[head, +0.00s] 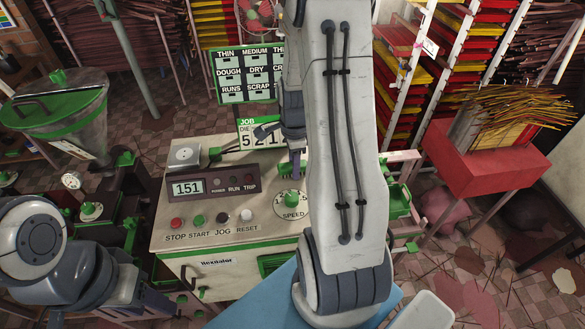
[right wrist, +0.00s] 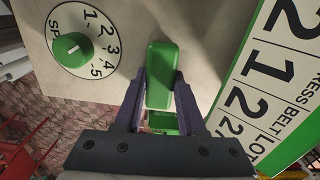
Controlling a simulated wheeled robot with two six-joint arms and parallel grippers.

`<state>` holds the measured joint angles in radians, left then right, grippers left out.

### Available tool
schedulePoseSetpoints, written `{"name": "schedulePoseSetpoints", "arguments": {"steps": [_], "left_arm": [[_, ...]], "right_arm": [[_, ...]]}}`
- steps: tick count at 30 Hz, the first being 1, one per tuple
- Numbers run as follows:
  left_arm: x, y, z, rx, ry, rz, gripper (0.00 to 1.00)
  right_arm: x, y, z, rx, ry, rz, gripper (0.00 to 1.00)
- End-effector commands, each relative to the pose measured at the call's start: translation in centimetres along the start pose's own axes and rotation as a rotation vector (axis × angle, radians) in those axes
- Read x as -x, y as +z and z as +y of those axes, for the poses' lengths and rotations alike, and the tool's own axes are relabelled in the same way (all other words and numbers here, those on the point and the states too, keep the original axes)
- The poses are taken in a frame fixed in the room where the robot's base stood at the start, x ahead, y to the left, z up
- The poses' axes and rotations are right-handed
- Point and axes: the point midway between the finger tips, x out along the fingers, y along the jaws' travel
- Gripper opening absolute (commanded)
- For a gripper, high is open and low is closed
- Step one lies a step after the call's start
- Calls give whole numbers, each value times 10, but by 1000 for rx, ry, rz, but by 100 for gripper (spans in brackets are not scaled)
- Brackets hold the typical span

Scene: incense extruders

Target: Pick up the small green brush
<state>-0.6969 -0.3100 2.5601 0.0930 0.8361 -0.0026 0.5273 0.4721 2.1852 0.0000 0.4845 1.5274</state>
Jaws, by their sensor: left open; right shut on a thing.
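The small green brush shows in the right wrist view as a rounded green block (right wrist: 160,62) between the two dark fingers of my right gripper (right wrist: 160,98). The fingers are shut on it. Its bristles cannot be made out. In the head view, my right gripper (head: 296,165) is over the back of the machine's top, beyond the speed dial (head: 291,203) and beside the job card (head: 262,138). My right arm hides much of that area, and I cannot clearly tell the brush there. My left arm shows at the lower left, but its gripper fingers are not in view.
The extruder's control box (head: 225,235) has a display panel (head: 213,186) and several buttons. A green-rimmed hopper (head: 58,115) stands at the left. A red stand (head: 487,160) with incense sticks and racks of trays are at the right. A label board (head: 245,73) stands behind.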

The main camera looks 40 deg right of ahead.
Motion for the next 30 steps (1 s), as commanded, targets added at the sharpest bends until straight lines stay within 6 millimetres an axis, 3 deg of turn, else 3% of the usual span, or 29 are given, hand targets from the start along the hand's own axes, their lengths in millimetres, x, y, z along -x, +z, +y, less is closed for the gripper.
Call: {"name": "schedulePoseSetpoints", "arguments": {"steps": [11, 17, 30], "left_arm": [[-4, 0, 0, 1, 0, 0, 50], [-17, 1, -1, 2, 0, 0, 50], [-42, 2, -3, 6, 0, 0, 50]], "right_arm": [[9, 0, -1, 0, -4, 0, 0], [39, 0, -2, 0, -11, 0, 0], [94, -56, 73, -6, -6, 2, 0]]}}
